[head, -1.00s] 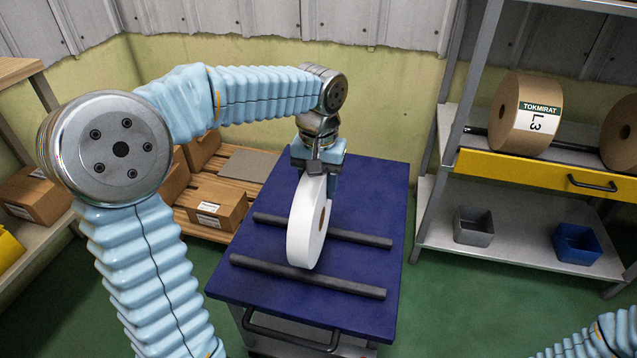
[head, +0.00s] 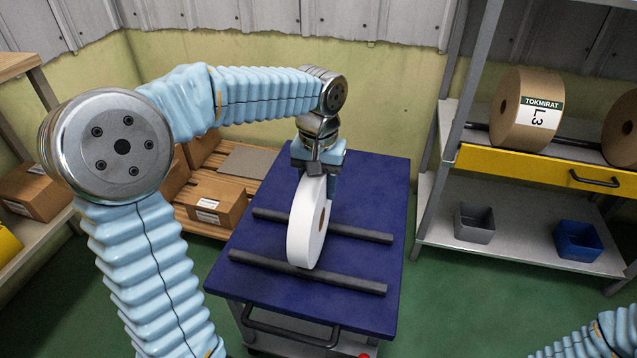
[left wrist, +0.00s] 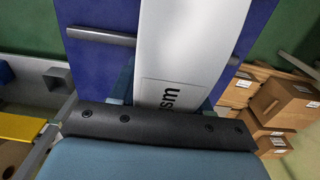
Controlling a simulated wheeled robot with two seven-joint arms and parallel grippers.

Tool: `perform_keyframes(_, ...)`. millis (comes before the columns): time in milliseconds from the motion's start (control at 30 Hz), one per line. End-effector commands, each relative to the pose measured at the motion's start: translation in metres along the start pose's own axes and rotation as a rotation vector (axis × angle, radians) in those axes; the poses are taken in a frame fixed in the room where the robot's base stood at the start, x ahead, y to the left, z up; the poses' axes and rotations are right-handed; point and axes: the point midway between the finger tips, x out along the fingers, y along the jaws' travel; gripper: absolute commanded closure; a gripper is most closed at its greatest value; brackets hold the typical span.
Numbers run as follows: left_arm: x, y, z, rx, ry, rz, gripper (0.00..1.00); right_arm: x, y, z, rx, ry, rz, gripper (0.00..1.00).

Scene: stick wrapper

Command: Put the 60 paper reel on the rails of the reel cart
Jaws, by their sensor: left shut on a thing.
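The white paper reel (head: 306,232) stands upright on its edge above the blue-topped reel cart (head: 375,175). Two dark rails, the near rail (head: 340,281) and the far rail (head: 355,232), run across the cart top. The reel sits at the rails, between or on them; I cannot tell whether it touches both. My left gripper (head: 319,172) is shut on the upper rim of the reel. In the left wrist view the reel's white face (left wrist: 190,50) shows part of a printed label, "sm", with one rail (left wrist: 100,36) beside it. My right gripper is not in view.
A shelf rack on the right holds brown reels (head: 525,110) above a yellow drawer (head: 530,170), with a grey bin (head: 474,223) and a blue bin (head: 577,241) below. Cardboard boxes (head: 217,208) lie on a pallet left of the cart. The cart top's right side is clear.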

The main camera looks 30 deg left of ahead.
Motion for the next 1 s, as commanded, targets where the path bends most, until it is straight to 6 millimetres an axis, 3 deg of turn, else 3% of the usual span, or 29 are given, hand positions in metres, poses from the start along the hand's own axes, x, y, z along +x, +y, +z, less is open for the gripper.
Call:
perform_keyframes(533,0.0092,0.0002,-0.0001,0.000,0.001,0.000,1.00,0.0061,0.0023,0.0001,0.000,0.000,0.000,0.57)
perform_keyframes(567,0.0083,0.0002,-0.0001,0.000,0.001,0.000,0.48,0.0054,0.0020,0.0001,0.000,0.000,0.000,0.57)
perform_keyframes(600,0.0082,0.0002,-0.0001,0.000,0.001,0.000,0.42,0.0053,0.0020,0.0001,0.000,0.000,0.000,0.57)
perform_keyframes(733,0.0085,0.0001,-0.0001,0.000,0.001,0.000,0.23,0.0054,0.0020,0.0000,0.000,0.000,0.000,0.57)
perform_keyframes(1000,0.0102,-0.0002,0.0002,0.000,-0.002,-0.001,0.23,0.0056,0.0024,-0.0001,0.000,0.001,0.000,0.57)
